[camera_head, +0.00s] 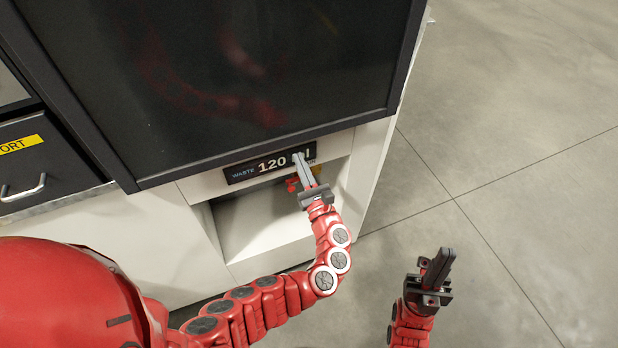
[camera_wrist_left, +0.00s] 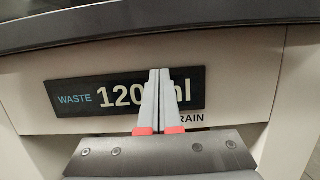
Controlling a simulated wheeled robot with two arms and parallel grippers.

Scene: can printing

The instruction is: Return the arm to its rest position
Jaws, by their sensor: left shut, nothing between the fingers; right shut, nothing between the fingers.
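My left gripper (camera_head: 303,172) is shut and empty in front of the printer's lower front panel. Its arm reaches in from the left in the head view. In the left wrist view the shut fingers (camera_wrist_left: 160,98) overlap the black waste display (camera_wrist_left: 75,99), which reads "WASTE 120" and "ml". Whether the fingertips touch the panel cannot be told. My right gripper (camera_head: 438,268) is shut and empty at the lower right, over the floor.
The printer's dark glass front (camera_head: 240,80) rises above the panel, and a pale recess (camera_head: 245,225) opens below it. A dark drawer (camera_head: 35,165) with a metal handle and yellow label is at the left. Open concrete floor (camera_head: 520,150) lies to the right.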

